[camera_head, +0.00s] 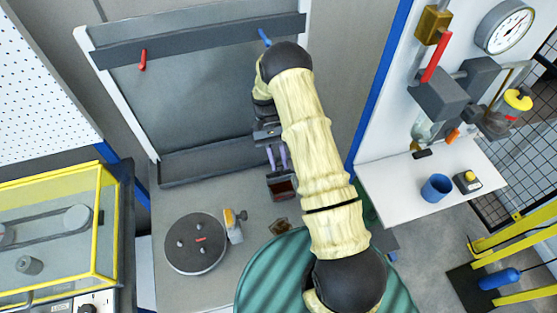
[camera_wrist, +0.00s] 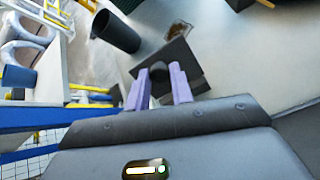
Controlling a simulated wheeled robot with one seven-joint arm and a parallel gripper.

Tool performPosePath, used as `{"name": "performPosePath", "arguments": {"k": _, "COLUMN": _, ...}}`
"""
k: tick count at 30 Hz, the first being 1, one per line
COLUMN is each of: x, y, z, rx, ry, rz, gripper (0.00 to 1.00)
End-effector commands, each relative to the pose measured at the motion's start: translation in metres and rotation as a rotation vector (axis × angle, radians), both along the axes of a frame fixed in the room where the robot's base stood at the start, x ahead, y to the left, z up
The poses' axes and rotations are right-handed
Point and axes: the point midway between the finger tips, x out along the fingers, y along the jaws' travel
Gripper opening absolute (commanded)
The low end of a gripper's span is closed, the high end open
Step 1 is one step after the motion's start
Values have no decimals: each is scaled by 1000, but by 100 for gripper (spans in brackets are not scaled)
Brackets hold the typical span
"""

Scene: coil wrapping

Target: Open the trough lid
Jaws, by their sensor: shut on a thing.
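My gripper (camera_head: 277,158) has two purple fingers and points down at a small dark box, which I take for the trough (camera_head: 282,188), above the grey bench. The box shows a dark reddish face in the head view. In the wrist view, my gripper (camera_wrist: 158,88) is shut on a dark round knob (camera_wrist: 158,70). The knob stands at a dark square plate, which looks like the trough lid (camera_wrist: 185,68). The fingers hide part of the knob, and I cannot tell how far the lid is raised.
A round dark turntable (camera_head: 195,244) with pegs and a grey-and-orange tool (camera_head: 234,226) are at left on the bench. A brown patch (camera_head: 280,227) lies below the box. A green ribbed surface (camera_head: 268,275) is in front. A blue cup (camera_head: 436,187) stands on the right shelf.

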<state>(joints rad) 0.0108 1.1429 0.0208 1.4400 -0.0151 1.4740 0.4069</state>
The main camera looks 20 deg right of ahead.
Motion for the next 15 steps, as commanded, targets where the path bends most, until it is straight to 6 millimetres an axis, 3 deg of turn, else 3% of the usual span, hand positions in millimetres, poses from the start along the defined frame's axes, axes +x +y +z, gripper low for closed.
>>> {"name": "performPosePath", "arguments": {"k": 12, "x": 1, "y": 0, "z": 1, "rx": 1, "ry": 5, "rz": 0, "gripper": 0}}
{"name": "performPosePath", "arguments": {"k": 13, "x": 1, "y": 0, "z": 1, "rx": 1, "ry": 4, "rz": 0, "gripper": 27}}
{"name": "performPosePath", "arguments": {"k": 15, "x": 1, "y": 0, "z": 1, "rx": 1, "ry": 5, "rz": 0, "gripper": 40}}
